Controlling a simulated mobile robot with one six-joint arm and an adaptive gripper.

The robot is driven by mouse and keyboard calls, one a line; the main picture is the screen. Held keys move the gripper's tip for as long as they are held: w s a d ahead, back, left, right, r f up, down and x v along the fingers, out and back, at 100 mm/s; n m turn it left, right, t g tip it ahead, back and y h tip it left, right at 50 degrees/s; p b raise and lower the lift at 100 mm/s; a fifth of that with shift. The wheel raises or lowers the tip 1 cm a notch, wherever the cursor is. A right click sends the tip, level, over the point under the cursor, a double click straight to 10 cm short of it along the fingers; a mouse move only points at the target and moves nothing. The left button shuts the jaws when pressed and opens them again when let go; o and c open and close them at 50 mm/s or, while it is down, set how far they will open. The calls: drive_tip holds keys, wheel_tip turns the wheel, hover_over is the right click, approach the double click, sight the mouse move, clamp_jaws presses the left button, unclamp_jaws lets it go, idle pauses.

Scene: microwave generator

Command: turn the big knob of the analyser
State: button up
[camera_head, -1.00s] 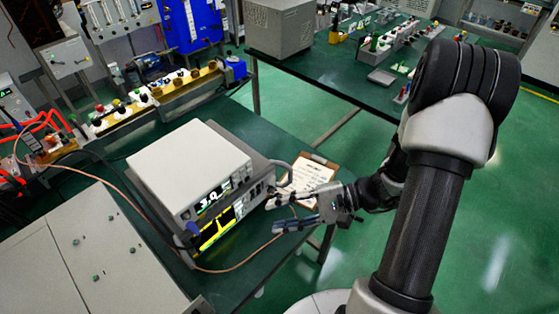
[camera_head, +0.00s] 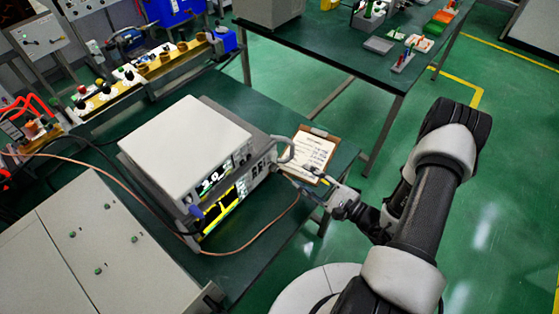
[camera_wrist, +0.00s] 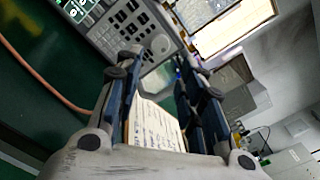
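The analyser (camera_head: 222,210) is the lower unit of a stack on the green bench, with a lit yellow trace on its screen. In the wrist view its front panel (camera_wrist: 112,30) shows a keypad and a big round grey knob (camera_wrist: 160,44). My gripper (camera_head: 297,177) is at the right end of the stack's front, in front of the panel. In the wrist view my gripper (camera_wrist: 157,72) is open, its two dark fingers apart with nothing held between them. The knob appears beyond the fingertips, between their lines; contact is not visible.
A white-topped unit (camera_head: 188,145) with a lit display sits on the analyser. A clipboard (camera_head: 313,150) lies behind my gripper. An orange cable (camera_head: 262,232) loops before the stack. A grey cabinet (camera_head: 70,240) stands at left. Green floor (camera_head: 480,210) is open at right.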

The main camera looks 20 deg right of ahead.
sight(275, 157)
drive_tip(key=b+x, duration=0.1)
drive_tip(key=x, duration=1)
drive_tip(key=shift+b, duration=0.3)
drive_tip(key=shift+c, duration=0.3)
drive_tip(key=c, duration=0.7)
